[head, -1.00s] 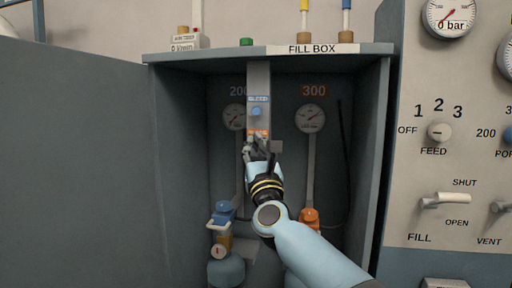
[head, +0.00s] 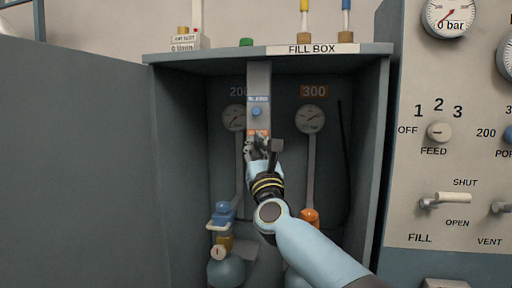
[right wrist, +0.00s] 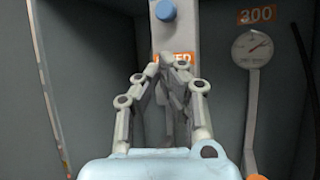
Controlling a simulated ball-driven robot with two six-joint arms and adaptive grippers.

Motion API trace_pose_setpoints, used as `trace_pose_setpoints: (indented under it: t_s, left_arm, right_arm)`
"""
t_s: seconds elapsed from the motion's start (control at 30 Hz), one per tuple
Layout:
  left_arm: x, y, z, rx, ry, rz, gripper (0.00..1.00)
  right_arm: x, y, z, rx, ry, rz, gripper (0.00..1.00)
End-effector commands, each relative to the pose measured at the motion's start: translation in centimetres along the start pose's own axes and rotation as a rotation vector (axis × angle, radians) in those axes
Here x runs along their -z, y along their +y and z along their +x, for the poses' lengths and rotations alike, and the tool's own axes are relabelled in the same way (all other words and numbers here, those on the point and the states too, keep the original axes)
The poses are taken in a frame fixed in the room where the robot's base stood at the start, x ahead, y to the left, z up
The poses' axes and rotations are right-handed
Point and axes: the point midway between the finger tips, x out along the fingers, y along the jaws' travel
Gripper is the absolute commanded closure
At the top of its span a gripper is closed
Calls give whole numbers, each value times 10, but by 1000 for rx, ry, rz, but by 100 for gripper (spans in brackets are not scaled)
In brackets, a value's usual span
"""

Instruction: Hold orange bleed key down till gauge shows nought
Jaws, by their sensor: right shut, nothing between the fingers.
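The narrow grey bleed panel (head: 265,78) hangs in the middle of the fill box. It bears a blue key (head: 257,111), also in the right wrist view (right wrist: 165,10), and an orange label (head: 258,132) below it. My right gripper (head: 259,146) is shut and empty, its fingertips (right wrist: 164,64) at the panel just below that label. The orange key itself is hidden behind the fingers; I cannot tell whether it is pressed. The 300 gauge (head: 310,118) is right of the panel. Its needle (right wrist: 258,44) points up and right; the figures are too small to read.
The 200 gauge (head: 234,117) is left of the panel. A blue-topped cylinder valve (head: 222,211) and an orange one (head: 309,217) stand below. The open door (head: 80,170) fills the left; a control panel (head: 450,160) stands at right.

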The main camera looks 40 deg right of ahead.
Motion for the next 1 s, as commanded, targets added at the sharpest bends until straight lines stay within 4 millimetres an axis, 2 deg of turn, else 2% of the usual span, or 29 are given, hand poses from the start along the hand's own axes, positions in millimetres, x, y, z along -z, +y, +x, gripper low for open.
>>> trace_pose_setpoints:
  t_s: [1.0]
  left_arm:
    - [-1, 0, 3, 0, -2, 0, 60]
  right_arm:
    - [3, -3, 6, 0, 0, 1, 100]
